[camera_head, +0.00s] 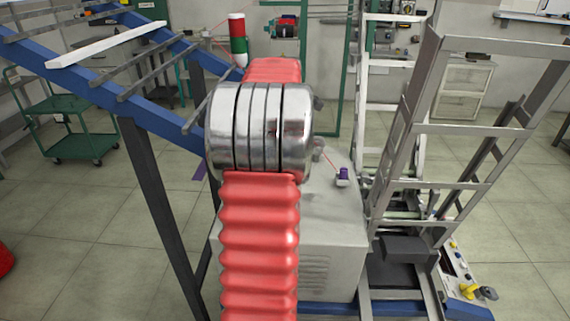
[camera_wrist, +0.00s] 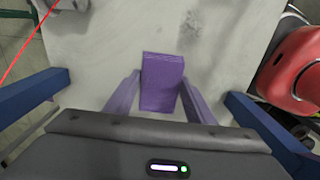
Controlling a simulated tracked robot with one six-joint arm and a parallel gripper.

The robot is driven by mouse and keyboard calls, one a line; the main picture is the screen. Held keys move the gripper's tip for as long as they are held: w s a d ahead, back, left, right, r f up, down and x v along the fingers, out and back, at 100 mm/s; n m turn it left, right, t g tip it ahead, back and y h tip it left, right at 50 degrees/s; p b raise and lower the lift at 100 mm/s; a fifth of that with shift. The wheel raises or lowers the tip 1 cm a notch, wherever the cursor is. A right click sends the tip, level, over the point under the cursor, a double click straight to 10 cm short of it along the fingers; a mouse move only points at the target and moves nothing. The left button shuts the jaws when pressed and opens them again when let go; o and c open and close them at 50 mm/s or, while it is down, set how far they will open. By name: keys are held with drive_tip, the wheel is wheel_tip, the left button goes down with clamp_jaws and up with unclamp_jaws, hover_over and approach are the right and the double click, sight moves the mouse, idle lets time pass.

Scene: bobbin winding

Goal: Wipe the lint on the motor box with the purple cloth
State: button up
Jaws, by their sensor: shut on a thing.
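The purple cloth (camera_wrist: 162,92) is a folded rectangular pad in the wrist view. My gripper (camera_wrist: 161,78) is shut on it, with one purple finger at each side. The pale grey top of the motor box (camera_wrist: 105,35) lies beneath the cloth; I cannot tell whether they touch. In the head view my red arm covers part of the motor box (camera_head: 335,215) and hides my gripper. A purple sliver (camera_head: 200,168) shows left of the arm.
Blue beams (camera_wrist: 35,92) flank the box in the wrist view. A red thread (camera_wrist: 30,42) crosses at the upper left. In the head view a small purple-topped part (camera_head: 343,174) stands on the box. A grey metal frame (camera_head: 455,130) rises close to its right.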

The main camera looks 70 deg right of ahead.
drive_tip(key=shift+r, duration=1.5)
